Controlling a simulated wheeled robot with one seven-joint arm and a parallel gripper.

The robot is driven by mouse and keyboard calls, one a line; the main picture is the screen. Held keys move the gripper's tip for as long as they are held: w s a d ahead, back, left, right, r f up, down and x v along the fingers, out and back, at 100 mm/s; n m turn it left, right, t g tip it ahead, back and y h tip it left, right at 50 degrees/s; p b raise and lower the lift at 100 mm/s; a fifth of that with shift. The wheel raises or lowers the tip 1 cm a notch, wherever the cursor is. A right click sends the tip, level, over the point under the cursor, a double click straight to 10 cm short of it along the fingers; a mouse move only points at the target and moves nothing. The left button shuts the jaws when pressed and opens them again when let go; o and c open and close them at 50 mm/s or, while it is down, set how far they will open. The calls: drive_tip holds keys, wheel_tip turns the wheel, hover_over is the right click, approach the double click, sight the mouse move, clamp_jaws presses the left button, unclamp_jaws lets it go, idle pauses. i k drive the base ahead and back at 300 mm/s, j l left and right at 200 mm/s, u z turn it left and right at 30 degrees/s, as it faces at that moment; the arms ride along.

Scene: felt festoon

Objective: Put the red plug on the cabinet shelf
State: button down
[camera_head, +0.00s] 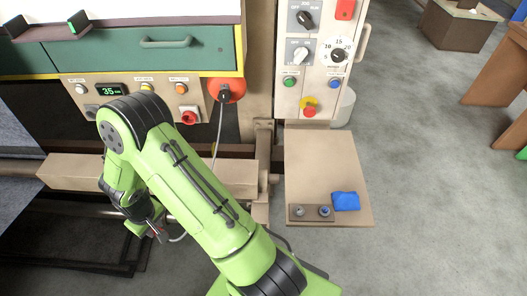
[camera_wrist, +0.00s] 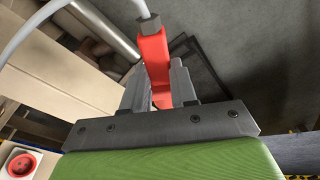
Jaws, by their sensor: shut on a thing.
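The red plug (camera_wrist: 153,58) stands between the fingers of my gripper (camera_wrist: 156,92) in the wrist view. The gripper is shut on it, and a pale cable leaves the plug's dark collar. In the head view my gripper (camera_head: 154,231) is low at the left, below the beige beam, and my arm partly hides the area around it. The tan shelf (camera_head: 318,160) is at the right, beneath the cabinet's control panel (camera_head: 313,62). My gripper is well to the left of that shelf and apart from it.
A blue cloth (camera_head: 345,201) and a small plate with two knobs (camera_head: 311,212) occupy the shelf's front edge; its middle is bare. A beige beam (camera_head: 75,171) runs behind my arm.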

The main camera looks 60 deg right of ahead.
sight(317, 155)
drive_tip(key=k+l+u, duration=0.75)
drive_tip(key=k+l, duration=0.2)
drive_tip(key=k+l+u, duration=0.2)
drive_tip(key=k+u, duration=0.15)
drive_tip(key=k, duration=0.25)
